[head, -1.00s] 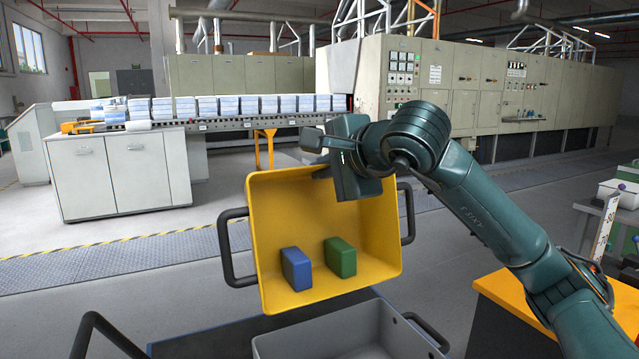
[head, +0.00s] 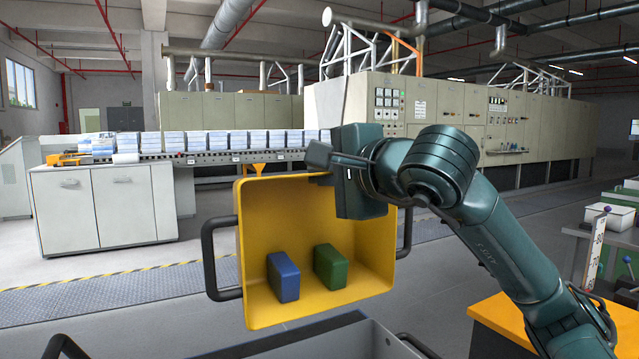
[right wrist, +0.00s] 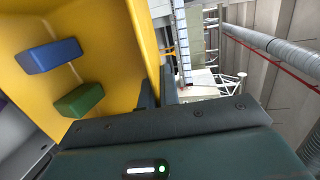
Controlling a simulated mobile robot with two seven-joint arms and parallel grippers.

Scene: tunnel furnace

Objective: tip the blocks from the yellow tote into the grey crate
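The yellow tote (head: 377,232) hangs tilted in the middle of the head view, its open side toward me. A blue block (head: 284,277) and a green block (head: 330,267) sit inside it near its lower wall; both also show in the right wrist view. My right gripper (head: 322,165) is at the tote's top rim. In the right wrist view its fingers (right wrist: 157,92) close on the tote wall. My left gripper is not in view.
A dark handle (head: 62,347) rises at the bottom left. An orange-topped stand (head: 500,318) is at the lower right, near my right arm. The conveyor (head: 230,155) and furnace cabinets (head: 450,115) stand well behind, across open floor.

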